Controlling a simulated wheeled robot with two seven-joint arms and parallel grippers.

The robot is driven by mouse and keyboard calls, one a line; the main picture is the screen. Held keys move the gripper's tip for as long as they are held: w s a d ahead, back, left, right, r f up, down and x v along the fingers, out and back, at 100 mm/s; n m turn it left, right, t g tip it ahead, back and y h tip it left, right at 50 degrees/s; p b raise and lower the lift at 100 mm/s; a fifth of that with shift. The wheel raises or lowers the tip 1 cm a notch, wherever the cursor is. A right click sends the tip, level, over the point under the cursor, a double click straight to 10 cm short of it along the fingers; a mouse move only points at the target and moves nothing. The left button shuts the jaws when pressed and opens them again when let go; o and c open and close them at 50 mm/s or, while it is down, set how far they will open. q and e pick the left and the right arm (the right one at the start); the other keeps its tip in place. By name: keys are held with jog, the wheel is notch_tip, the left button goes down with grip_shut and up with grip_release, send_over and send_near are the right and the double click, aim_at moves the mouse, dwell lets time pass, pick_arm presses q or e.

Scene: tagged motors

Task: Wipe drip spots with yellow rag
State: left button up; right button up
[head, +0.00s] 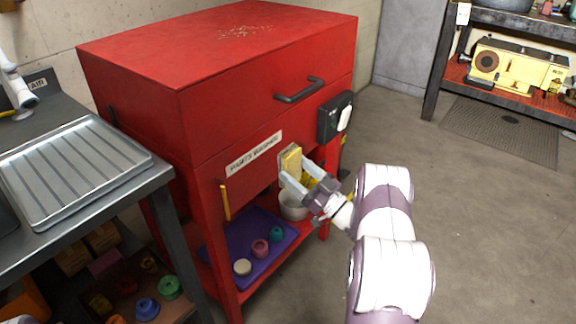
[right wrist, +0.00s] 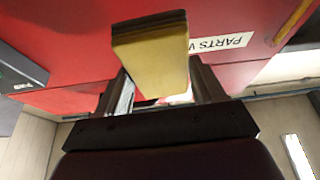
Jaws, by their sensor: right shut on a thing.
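A patch of pale speckles (head: 247,32) lies on top of the red parts washer (head: 150,50); I cannot tell whether these are drips.
A purple tray (head: 222,242) with small round parts and a pale bucket (head: 292,207) stand on the washer's lower shelf. A dark handle (head: 300,90) and a black box (head: 331,118) stick out from its front. A metal tray (head: 75,172) lies on the left bench.

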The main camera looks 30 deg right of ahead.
jog(key=shift+s, duration=0.15)
jog(key=shift+s+d, duration=0.35)
jog(key=shift+s, duration=0.4)
jog(key=shift+s+d, duration=0.3)
jog(key=shift+s, duration=0.4)
jog(key=shift+a, duration=0.1)
